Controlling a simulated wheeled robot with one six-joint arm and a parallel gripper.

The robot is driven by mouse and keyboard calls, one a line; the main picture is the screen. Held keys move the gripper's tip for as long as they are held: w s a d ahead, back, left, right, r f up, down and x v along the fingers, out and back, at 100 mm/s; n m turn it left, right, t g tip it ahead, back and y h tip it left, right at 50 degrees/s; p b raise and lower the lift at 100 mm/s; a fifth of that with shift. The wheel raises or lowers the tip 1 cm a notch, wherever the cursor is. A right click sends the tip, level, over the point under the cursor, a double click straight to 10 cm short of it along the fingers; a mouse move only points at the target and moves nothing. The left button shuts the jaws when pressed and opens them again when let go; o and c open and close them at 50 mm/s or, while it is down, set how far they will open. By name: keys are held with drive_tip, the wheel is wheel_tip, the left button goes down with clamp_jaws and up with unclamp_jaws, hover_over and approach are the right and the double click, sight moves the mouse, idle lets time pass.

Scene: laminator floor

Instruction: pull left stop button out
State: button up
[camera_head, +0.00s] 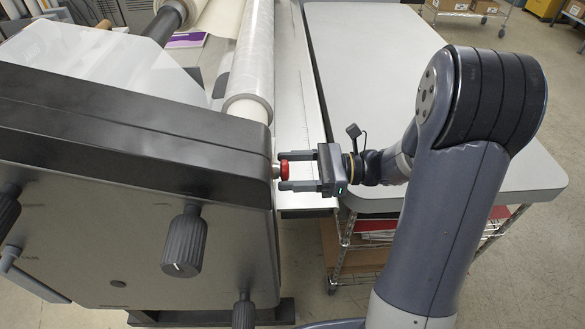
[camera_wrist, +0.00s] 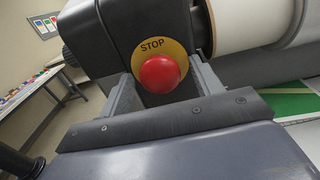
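The red stop button (camera_head: 284,170) sticks out from the right end of the dark laminator housing. In the wrist view the red stop button (camera_wrist: 159,74) sits on a yellow round plate (camera_wrist: 178,53) marked STOP. My gripper (camera_head: 284,171) reaches in from the right with its two fingers apart, one on each side of the button. In the wrist view my gripper (camera_wrist: 163,90) shows a finger to the left and right of the button. A gap seems to show between the fingers and the button. Whether the button is pushed in or out I cannot tell.
The laminator's dark side panel (camera_head: 130,240) with black knobs (camera_head: 184,242) is at the left. A film roll (camera_head: 250,60) lies behind the button. A grey-topped table (camera_head: 375,60) stands close behind my arm, with shelves (camera_head: 360,240) underneath.

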clamp_jaws()
drive_tip(key=shift+d+p, duration=0.35)
drive_tip(key=shift+d, duration=0.35)
drive_tip(key=shift+o, duration=0.3)
unclamp_jaws()
drive_tip(key=shift+d, duration=0.1)
drive_tip(key=d+b, duration=0.2)
drive_tip(key=d, duration=0.8)
drive_tip(key=shift+s+d, duration=0.2)
drive_tip(key=shift+d, duration=0.15)
drive_tip(key=shift+a, duration=0.1)
